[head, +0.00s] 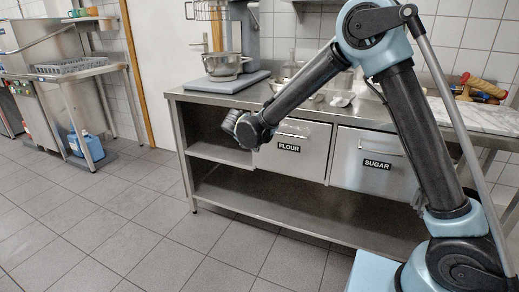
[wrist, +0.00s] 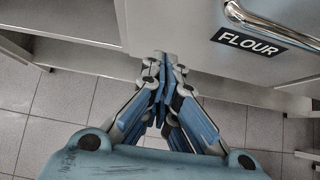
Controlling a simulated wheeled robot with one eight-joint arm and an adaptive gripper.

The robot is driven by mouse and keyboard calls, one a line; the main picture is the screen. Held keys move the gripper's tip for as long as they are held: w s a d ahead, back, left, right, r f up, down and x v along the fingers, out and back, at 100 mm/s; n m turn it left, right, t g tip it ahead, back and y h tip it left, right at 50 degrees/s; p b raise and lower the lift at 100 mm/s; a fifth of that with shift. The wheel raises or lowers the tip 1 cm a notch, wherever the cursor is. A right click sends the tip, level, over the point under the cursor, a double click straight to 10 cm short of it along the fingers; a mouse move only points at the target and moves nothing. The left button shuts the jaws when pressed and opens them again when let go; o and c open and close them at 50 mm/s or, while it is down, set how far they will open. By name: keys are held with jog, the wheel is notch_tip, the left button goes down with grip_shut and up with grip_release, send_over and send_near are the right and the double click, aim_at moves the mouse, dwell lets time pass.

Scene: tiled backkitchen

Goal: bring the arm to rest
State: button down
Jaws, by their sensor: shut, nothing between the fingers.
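My arm reaches from the right of the head view, bent at a high elbow, with its forearm sloping down to the left. My gripper (head: 230,120) is at its end, in front of the steel bench (head: 187,159), left of the flour drawer (head: 290,155). In the wrist view my gripper (wrist: 162,60) is shut, its blue-padded fingers drawn together at the tips with nothing between them. The flour drawer front (wrist: 205,25) with its handle is close by at the upper right there. Whether the fingertips touch the bench is hard to tell.
A sugar drawer (head: 372,168) sits right of the flour drawer. A mixer with a metal bowl (head: 224,66) stands on the bench top. The tiled floor (head: 120,215) at the left is clear.

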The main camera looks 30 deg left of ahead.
jog(key=v, duration=0.7)
jog(key=shift+s, duration=0.25)
